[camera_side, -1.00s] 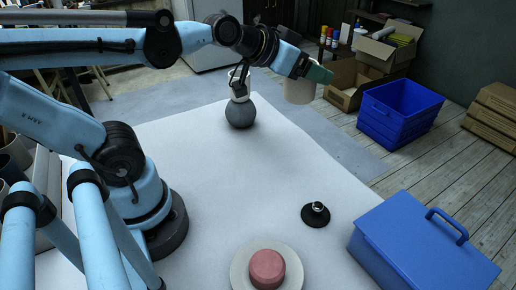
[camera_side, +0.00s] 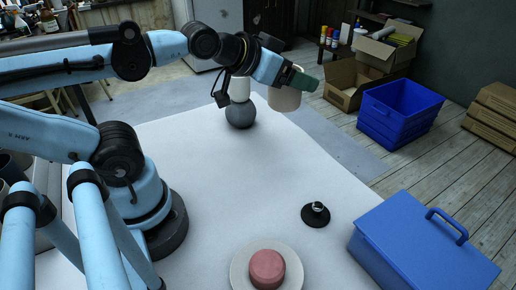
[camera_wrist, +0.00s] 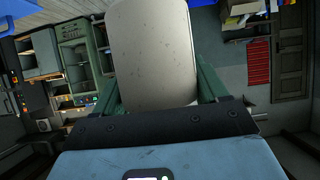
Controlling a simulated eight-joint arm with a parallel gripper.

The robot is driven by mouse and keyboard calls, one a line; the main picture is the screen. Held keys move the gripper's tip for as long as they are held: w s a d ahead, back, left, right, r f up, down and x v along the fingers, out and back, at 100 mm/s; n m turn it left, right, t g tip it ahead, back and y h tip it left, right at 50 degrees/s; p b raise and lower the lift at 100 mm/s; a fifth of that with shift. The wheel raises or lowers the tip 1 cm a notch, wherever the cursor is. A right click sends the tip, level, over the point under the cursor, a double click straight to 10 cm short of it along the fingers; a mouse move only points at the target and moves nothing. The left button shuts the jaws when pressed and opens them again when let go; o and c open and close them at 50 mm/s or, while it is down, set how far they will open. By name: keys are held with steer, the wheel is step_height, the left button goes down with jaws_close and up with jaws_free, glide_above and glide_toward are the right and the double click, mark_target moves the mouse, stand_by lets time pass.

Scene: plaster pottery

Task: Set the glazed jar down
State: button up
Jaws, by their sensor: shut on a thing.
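The glazed jar (camera_side: 284,99) is a plain beige cylinder held up in the air, seen against the far edge of the white table (camera_side: 190,170). My gripper (camera_side: 296,80) has green fingers and is shut on it. In the wrist view the jar (camera_wrist: 152,50) fills the middle, upright in the picture, between the fingers of my gripper (camera_wrist: 158,88). The jar's lower end is clear of any surface in the side view. Its far side is hidden.
A grey round vase with a white neck (camera_side: 240,114) stands close left of the jar. A black knobbed lid (camera_side: 315,216), a pink disc (camera_side: 267,267) on a pale round plate (camera_side: 241,280) and a blue toolbox (camera_side: 410,250) stand nearer. The middle of the table is clear.

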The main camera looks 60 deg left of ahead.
steer(key=s+a+f+n+g+y, duration=0.25)
steer(key=a+n+y, duration=0.35)
steer(key=a, duration=0.3)
steer(key=s+a+f+n+g+y, duration=0.1)
steer(key=s+a+n+g+y, duration=0.1)
steer(key=a+n+g+y, duration=0.45)
steer(key=s+a+r+n+g+h, duration=0.4)
steer(key=s+a+n+g+h, duration=0.1)
steer(key=s+a+n+g, duration=0.95)
steer(key=shift+n+t, duration=0.6)
steer(key=shift+t, duration=0.25)
steer(key=shift+w+d+f, duration=0.25)
steer(key=shift+w+f, duration=0.05)
steer(key=shift+f, duration=2.85)
steer(key=shift+w+d+f, duration=0.25)
steer(key=shift+w+f, duration=0.1)
steer(key=shift+f, duration=2.85)
steer(key=shift+w+d+f, duration=0.25)
steer(key=shift+w+f, duration=0.05)
steer(key=shift+f, duration=2.85)
steer(key=shift+f, duration=0.55)
